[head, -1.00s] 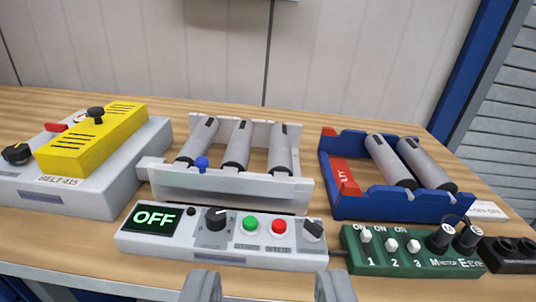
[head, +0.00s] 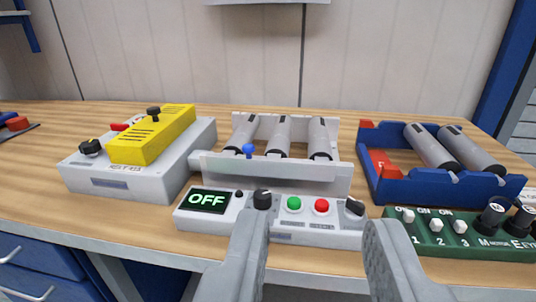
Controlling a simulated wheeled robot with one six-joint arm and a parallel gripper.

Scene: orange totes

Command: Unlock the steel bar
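The steel bar (head: 285,172) is a pale grey bar across the front of a light grey rack. A blue knob (head: 249,151) stands at its upper edge, left of centre. Three grey rollers (head: 278,136) lie behind the bar. My gripper (head: 315,222) is open and empty at the bottom of the view. Its two fingers are wide apart, in front of the bar and apart from it. The left finger overlaps the control box below the bar in the picture. Whether the bar is locked cannot be told.
A control box (head: 279,237) shows OFF and has a black dial, green and red buttons and a switch. A yellow-topped grey box (head: 120,187) stands left. A blue rack (head: 405,194) with two rollers and a green switch panel (head: 466,246) stand right. Wood lies bare front left.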

